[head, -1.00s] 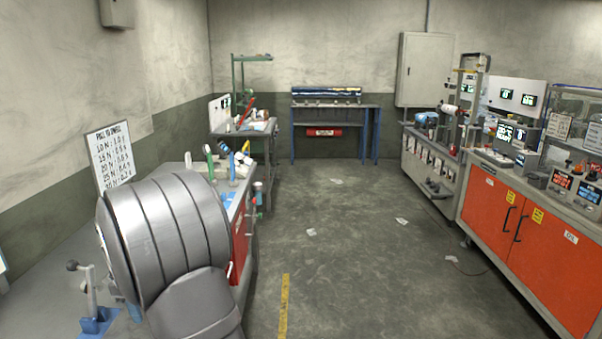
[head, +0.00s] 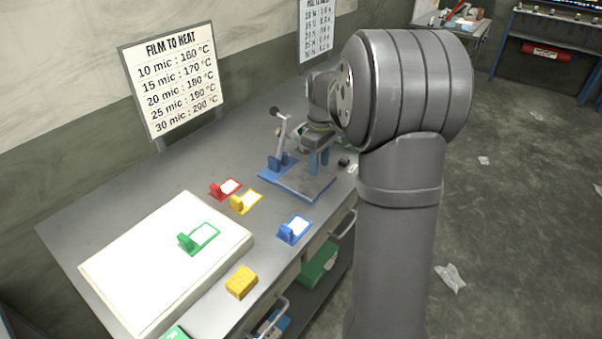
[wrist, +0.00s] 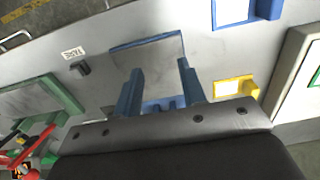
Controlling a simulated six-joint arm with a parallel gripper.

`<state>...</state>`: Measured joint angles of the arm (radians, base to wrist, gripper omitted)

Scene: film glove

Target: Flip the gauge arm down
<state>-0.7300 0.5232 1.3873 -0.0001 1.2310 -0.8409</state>
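The gauge (head: 310,188) is a grey plate with blue edging on the bench in the head view. Its arm (head: 281,138) stands raised, slightly tilted, from a blue bracket (head: 278,162) at the plate's back left, with a dark knob (head: 274,111) on top. My gripper (head: 319,168) points down over the plate, right of the arm and apart from it. In the wrist view, my gripper (wrist: 160,68) shows two blue fingers spread with nothing between them. The grey plate (wrist: 150,58) shows beyond them; the raised arm is not visible there.
Red (head: 226,188), yellow (head: 246,202) and blue (head: 295,230) tagged holders lie left and in front of the gauge. A green one (head: 199,238) sits on a cream slab (head: 130,260). A yellow block (head: 241,283) is near the front edge. A sign (head: 172,75) stands behind.

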